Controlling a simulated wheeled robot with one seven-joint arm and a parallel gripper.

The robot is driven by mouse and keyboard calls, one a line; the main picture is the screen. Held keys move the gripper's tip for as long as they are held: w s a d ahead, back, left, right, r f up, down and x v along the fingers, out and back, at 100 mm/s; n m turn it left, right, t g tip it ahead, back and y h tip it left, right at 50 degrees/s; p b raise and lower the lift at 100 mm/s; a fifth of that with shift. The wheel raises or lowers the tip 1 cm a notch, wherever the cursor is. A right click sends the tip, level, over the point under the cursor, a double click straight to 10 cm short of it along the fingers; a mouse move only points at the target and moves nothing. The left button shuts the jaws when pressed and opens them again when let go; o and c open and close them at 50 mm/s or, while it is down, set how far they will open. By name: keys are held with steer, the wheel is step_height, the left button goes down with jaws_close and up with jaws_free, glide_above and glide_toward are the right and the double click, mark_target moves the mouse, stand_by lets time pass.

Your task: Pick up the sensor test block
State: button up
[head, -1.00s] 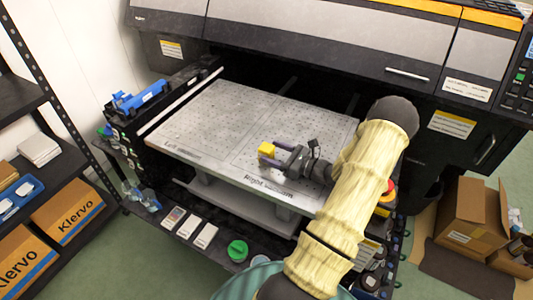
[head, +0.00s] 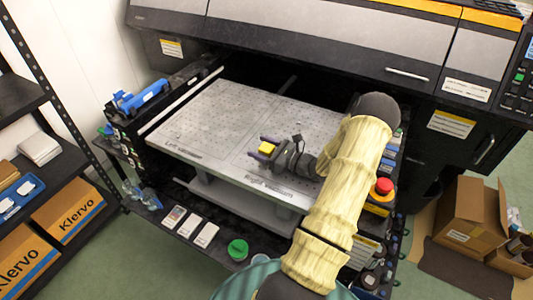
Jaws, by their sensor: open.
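The sensor test block appears to be the small yellow block (head: 266,148) on the grey perforated print bed, near the middle of its front half. My gripper (head: 268,146) reaches in from the right, its dark fingers open and pointing left. The fingers lie on the far and near sides of the block, so the block shows between them near the tips. Whether either finger touches it cannot be told. The block's base is partly hidden by the near finger.
The print bed (head: 210,115) is otherwise clear. The large printer body (head: 310,38) overhangs its back. A blue tool (head: 141,97) lies on the left rail. A red button (head: 383,186) stands at the right, close to my arm. A green lid (head: 238,249) is on the front ledge.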

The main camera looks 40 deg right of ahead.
mark_target(262, 145)
steer(key=c, duration=1.2)
step_height(262, 145, up, 10)
steer(key=shift+r, duration=0.1)
stand_by(0.5)
